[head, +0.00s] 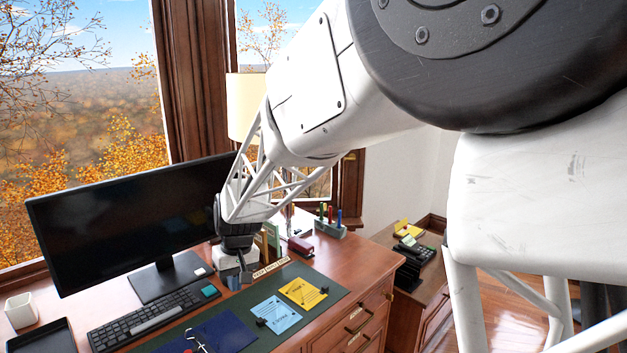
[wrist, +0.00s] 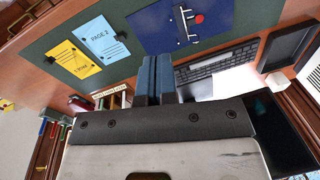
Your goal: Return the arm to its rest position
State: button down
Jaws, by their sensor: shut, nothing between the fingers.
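My white arm reaches from the upper right over the desk (head: 340,262) in the head view. My gripper (head: 243,274) points down above the desk, between the keyboard and the small upright items at the back. In the wrist view my gripper (wrist: 156,78) shows two blue-grey fingers side by side, shut with nothing between them. I cannot tell its exact height above the desk.
A monitor (head: 130,215), keyboard (head: 150,318), pen holder (head: 330,228) and lamp (head: 245,105) stand around my arm. The green mat (head: 325,283) bears a blue sheet (head: 277,314), a yellow sheet (head: 303,292) and a dark blue folder (head: 225,330). A lower cabinet with a telephone (head: 412,262) is at right.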

jog(key=s+d+r+m+t, duration=0.1)
jog(key=s+d+r, duration=0.25)
jog(key=d, duration=0.35)
jog(key=s+d+r+m, duration=0.1)
jog(key=s+d+r, duration=0.1)
jog(key=s+d, duration=0.35)
jog(key=s+d+r+m+t, duration=0.1)
jog(key=s+d+r, duration=0.15)
jog(key=d, duration=0.65)
jog(key=s+d+m+t+h, duration=0.1)
jog(key=s+d+m, duration=0.3)
jog(key=s+d, duration=1.1)
jog(key=s, duration=0.4)
jog(key=shift+d+r+h, duration=0.3)
jog(key=shift+h, duration=0.1)
